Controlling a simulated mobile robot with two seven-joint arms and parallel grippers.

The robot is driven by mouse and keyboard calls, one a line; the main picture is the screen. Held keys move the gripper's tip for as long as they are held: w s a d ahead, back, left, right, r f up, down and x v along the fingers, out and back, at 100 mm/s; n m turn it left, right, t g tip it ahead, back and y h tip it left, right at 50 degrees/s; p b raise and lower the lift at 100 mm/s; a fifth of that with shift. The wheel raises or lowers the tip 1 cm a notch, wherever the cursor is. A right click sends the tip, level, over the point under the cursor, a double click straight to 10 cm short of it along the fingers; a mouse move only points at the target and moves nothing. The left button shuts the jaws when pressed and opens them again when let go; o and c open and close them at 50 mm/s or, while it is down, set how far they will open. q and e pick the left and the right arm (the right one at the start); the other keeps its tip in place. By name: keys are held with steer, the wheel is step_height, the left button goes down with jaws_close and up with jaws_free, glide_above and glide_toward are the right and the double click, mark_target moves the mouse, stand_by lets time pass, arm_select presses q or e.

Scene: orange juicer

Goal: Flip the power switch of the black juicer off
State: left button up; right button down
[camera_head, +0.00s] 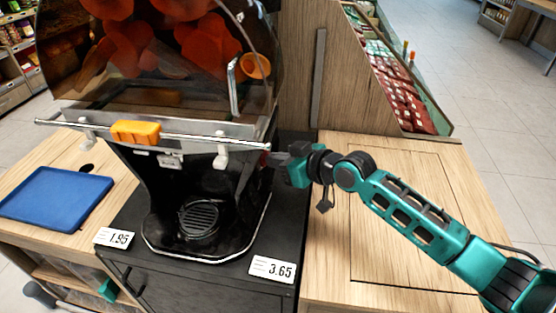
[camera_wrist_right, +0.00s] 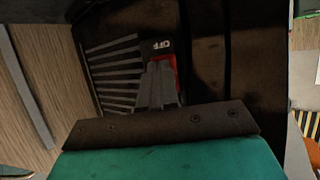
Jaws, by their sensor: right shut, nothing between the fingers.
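The black juicer (camera_head: 160,185) stands on a dark cabinet, with oranges behind its tinted cover. My right gripper (camera_head: 272,159) is at the juicer's right side, its fingers pointing left at the casing. In the right wrist view, my right gripper (camera_wrist_right: 160,78) is shut and empty. Its fingertips are at the power switch (camera_wrist_right: 158,46), a dark rocker marked OFF with red beside it. The fingers hide part of the switch, and I cannot tell whether they touch it. A small teal part at the lower left of the head view seems to be my left gripper (camera_head: 108,290); its fingers are unclear.
Vent slots (camera_wrist_right: 112,70) lie left of the switch. A steel bar with an orange handle (camera_head: 136,132) crosses the juicer's front. A blue tray (camera_head: 55,198) lies on the wooden counter at left. A wooden top (camera_head: 330,240) is beneath my right arm.

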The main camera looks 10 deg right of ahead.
arm_select(q)
steer(key=shift+h, duration=0.6)
steer(key=d+f+b, duration=0.1)
steer(key=b, duration=0.2)
steer(key=w+d+f+b, duration=0.1)
steer(key=f+b, duration=0.1)
steer(key=b, duration=0.1)
steer(key=d+f+b, duration=0.1)
steer(key=f+b, duration=0.1)
steer(key=b, duration=0.1)
steer(key=shift+w+b, duration=0.2)
steer(key=shift+b, duration=0.1)
arm_select(e)
steer(key=t+y, duration=0.1)
steer(key=f+t+y, duration=0.1)
steer(key=t, duration=0.1)
steer(key=shift+w+a, duration=0.2)
steer(key=shift+r, duration=0.1)
arm_select(q)
steer(key=shift+s, duration=0.1)
